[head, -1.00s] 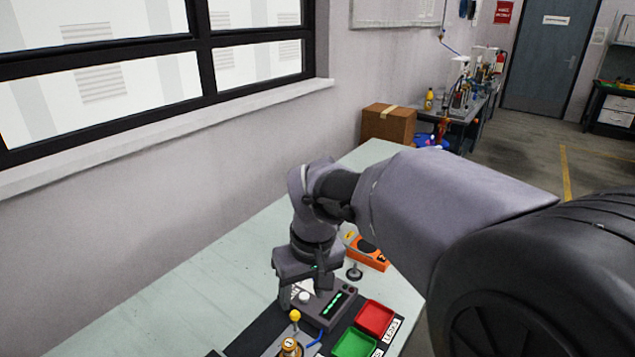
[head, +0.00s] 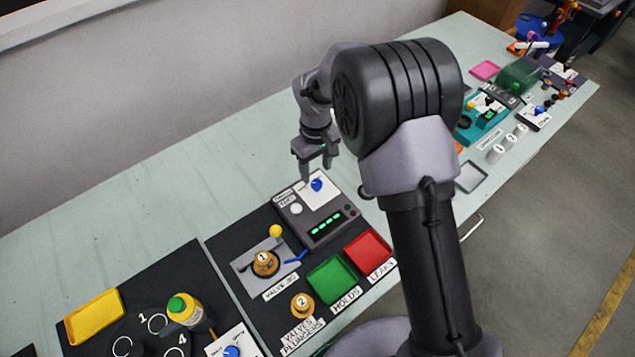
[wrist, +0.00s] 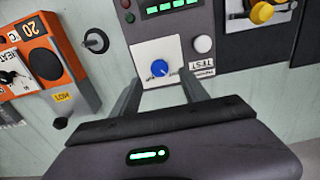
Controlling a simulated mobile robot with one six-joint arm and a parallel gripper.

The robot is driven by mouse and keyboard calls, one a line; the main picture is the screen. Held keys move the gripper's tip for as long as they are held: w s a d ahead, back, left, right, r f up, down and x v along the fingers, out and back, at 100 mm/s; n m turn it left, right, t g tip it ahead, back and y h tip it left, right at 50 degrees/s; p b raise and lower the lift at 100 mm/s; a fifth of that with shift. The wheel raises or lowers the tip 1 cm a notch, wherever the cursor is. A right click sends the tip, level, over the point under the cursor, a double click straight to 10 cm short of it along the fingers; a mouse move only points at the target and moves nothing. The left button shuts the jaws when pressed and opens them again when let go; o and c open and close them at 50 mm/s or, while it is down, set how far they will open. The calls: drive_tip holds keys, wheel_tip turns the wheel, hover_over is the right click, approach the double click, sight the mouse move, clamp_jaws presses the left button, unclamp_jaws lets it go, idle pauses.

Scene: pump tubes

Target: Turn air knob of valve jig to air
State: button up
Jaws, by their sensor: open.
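The valve jig (head: 238,274) is a grey plate marked VALVE JIG, with a brass valve (head: 265,263), a yellow ball and a blue lever. Just behind it is a dark box marked TEST (head: 342,234) with green lights and a white button. On its white panel is a small blue knob (head: 317,185), which also shows in the wrist view (wrist: 158,67) with small labels I cannot read. My gripper (head: 316,171) is open and empty just above and behind the knob. In the wrist view my gripper (wrist: 161,92) has its fingers on either side of the panel, apart from the knob.
A green tray (head: 331,279) marked HOLDS and a red tray (head: 368,254) marked LEAKS stand in front of the box. An orange device (wrist: 45,62) is beside it in the wrist view. Bare bench lies towards the wall.

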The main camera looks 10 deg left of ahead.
sight(317, 183)
wheel_tip(317, 183, down, 6)
drive_tip(key=shift+r+b, duration=0.1)
drive_tip(key=shift+b, duration=0.55)
clamp_jaws()
